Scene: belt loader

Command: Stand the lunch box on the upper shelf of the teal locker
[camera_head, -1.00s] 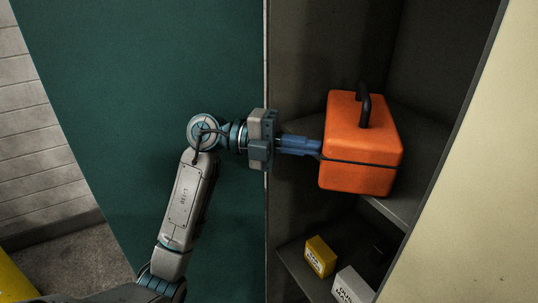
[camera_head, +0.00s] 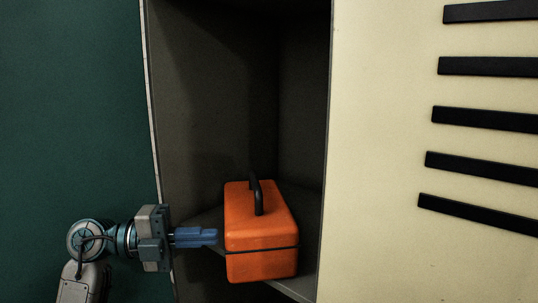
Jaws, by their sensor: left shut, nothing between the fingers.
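The orange lunch box (camera_head: 258,232) with a black handle (camera_head: 257,196) on top stands upright on the upper shelf (camera_head: 302,283) inside the open locker compartment. Its lower front edge is close to the shelf's front edge. My left gripper (camera_head: 212,237) is shut and empty. Its blue fingers point at the left side of the lunch box, with their tips very near it; I cannot tell whether they touch. The teal locker panel (camera_head: 70,110) is at the left. My right gripper is not in view.
A cream door or panel (camera_head: 385,150) with several black slats (camera_head: 485,120) stands at the right of the opening. The space above the lunch box inside the compartment is clear. The compartment's left edge (camera_head: 151,95) is just above my left gripper.

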